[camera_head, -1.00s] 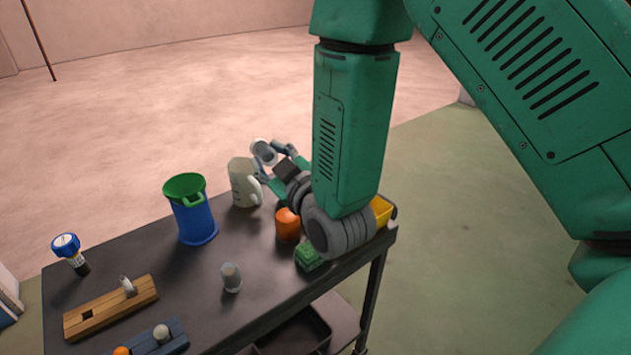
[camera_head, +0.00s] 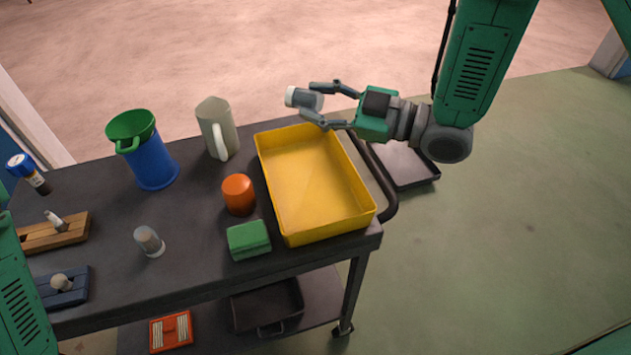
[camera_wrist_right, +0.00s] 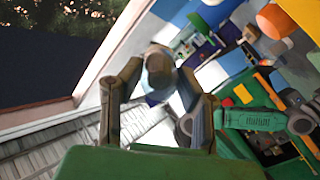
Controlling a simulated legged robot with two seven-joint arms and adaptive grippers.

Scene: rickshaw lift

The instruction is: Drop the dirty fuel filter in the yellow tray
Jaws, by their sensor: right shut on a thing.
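The yellow tray (camera_head: 315,185) is an empty, open rectangular bin at the right end of the dark cart top. My right gripper (camera_head: 318,101) is shut on a small grey cylinder with a whitish end, the fuel filter (camera_head: 303,98). It holds the filter on its side, in the air, around the tray's far edge in the picture; its exact height cannot be told. In the right wrist view, the filter (camera_wrist_right: 158,68) sits between the two fingers, dim and brownish. My left gripper is out of view.
On the cart stand a blue funnel container (camera_head: 150,160), a grey jug (camera_head: 217,128), an orange cylinder (camera_head: 238,193), a green sponge (camera_head: 249,240) and a clear grey cup (camera_head: 149,241). Wooden (camera_head: 50,233) and blue (camera_head: 64,287) holders lie left. A cart handle (camera_head: 385,190) borders the tray.

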